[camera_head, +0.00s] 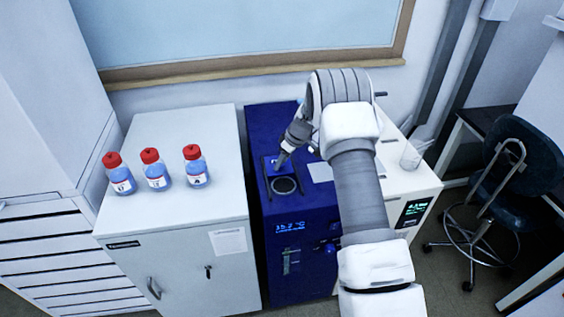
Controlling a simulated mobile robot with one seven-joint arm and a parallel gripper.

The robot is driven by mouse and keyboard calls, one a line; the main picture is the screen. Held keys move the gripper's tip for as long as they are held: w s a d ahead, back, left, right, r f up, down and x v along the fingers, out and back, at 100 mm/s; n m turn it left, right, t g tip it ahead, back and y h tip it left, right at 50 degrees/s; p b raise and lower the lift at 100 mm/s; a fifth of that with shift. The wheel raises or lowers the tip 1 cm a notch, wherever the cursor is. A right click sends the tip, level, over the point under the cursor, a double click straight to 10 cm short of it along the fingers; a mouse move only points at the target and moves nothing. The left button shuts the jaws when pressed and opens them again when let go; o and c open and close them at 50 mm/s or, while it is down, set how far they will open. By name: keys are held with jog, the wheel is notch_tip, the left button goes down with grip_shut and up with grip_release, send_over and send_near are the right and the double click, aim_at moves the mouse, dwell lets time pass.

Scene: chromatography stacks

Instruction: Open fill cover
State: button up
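The dark blue machine (297,262) stands in the middle, with a lit temperature readout on its front. On its top is a round dark fill opening (284,185) with a light rim, and it shows uncovered. A small dark-framed flap with a bright blue patch (271,165) sits just behind the opening; it looks like the raised fill cover, though its tilt is hard to tell. My gripper (282,159) points down at this flap, at or just above its upper edge. The fingertips are too small to show whether they are open, shut or touching.
A white cabinet (178,262) at the left carries three red-capped bottles of blue liquid (153,170). A white unit (408,182) with a green display and a clear beaker (413,152) stands right of the blue machine, partly behind my arm. A dark chair (512,170) is at the far right.

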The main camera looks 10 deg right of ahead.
jog(key=o, duration=0.3)
jog(key=b+v, duration=0.1)
jog(key=v, duration=1.6)
jog(key=shift+r, duration=0.2)
